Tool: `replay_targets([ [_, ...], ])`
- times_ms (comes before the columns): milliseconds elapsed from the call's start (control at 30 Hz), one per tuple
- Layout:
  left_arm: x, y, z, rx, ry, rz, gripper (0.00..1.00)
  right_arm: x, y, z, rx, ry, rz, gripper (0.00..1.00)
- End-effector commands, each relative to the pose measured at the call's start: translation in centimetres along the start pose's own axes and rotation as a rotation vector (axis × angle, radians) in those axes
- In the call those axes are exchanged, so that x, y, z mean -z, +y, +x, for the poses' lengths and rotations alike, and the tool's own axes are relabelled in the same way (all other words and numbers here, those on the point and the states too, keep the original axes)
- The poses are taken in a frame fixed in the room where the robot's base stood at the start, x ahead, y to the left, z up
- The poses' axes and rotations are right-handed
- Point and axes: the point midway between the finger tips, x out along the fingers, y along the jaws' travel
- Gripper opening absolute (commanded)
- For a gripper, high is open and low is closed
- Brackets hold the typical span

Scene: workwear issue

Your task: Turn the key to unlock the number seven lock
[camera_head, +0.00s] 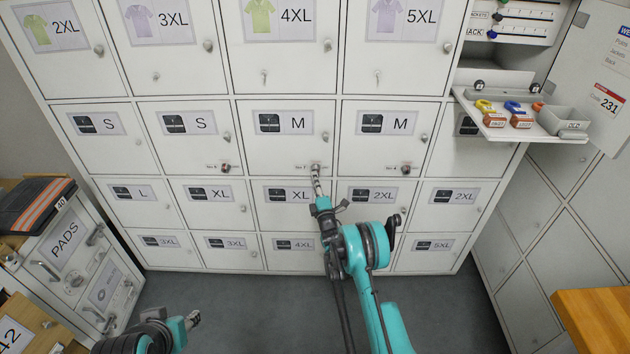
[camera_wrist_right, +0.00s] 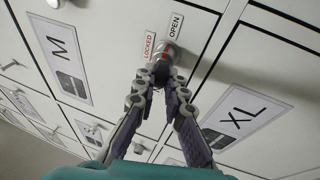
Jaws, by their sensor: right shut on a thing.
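My right gripper (camera_head: 317,172) reaches to the lower right corner of an M locker door (camera_head: 262,152) in the third column. In the right wrist view its fingertips (camera_wrist_right: 167,76) are closed together at a round silver lock (camera_wrist_right: 168,54). They are shut on the key, which is mostly hidden between the fingers. A red LOCKED label (camera_wrist_right: 149,46) and a white OPEN label (camera_wrist_right: 175,25) sit beside the lock. I cannot read a number seven or tell the key's exact angle. My left gripper (camera_head: 194,320) is low at the left, away from the lockers; its jaws are unclear.
A similar lock (camera_head: 225,168) is on the S door to the left. A fold-down shelf (camera_head: 540,131) at right carries tagged keys (camera_head: 515,107) and a grey bin (camera_head: 563,121). A drawer cabinet (camera_head: 75,232) stands left and a wooden surface (camera_head: 597,315) lower right. The middle floor is clear.

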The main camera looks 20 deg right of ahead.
Motion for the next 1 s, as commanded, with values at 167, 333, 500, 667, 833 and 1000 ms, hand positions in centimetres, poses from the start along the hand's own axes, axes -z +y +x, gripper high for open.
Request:
replay_targets([
  [167, 0.02, 0.0, -0.03, 0.0, 0.0, 0.0, 0.4, -0.25, 0.23, 0.29, 0.015, 0.016, -0.071, 0.0],
  [333, 0.02, 0.0, -0.03, 0.0, 0.0, 0.0, 0.4, -0.25, 0.23, 0.31, 0.016, 0.018, -0.076, 0.0],
  [500, 0.02, 0.0, -0.03, 0.0, 0.0, 0.0, 0.4, -0.23, 0.18, 0.26, 0.017, 0.017, -0.075, 0.35],
  [667, 0.01, 0.0, -0.02, 0.0, 0.0, 0.0, 0.4, -0.18, 0.12, 0.2, 0.018, 0.018, -0.075, 0.35],
  [833, 0.01, 0.0, -0.01, 0.0, 0.0, 0.0, 0.4, -0.15, 0.09, 0.16, 0.018, 0.018, -0.075, 0.49],
  [1000, 0.0, 0.0, -0.01, 0.0, 0.0, 0.0, 0.4, -0.13, 0.07, 0.13, 0.018, 0.018, -0.075, 0.49],
])
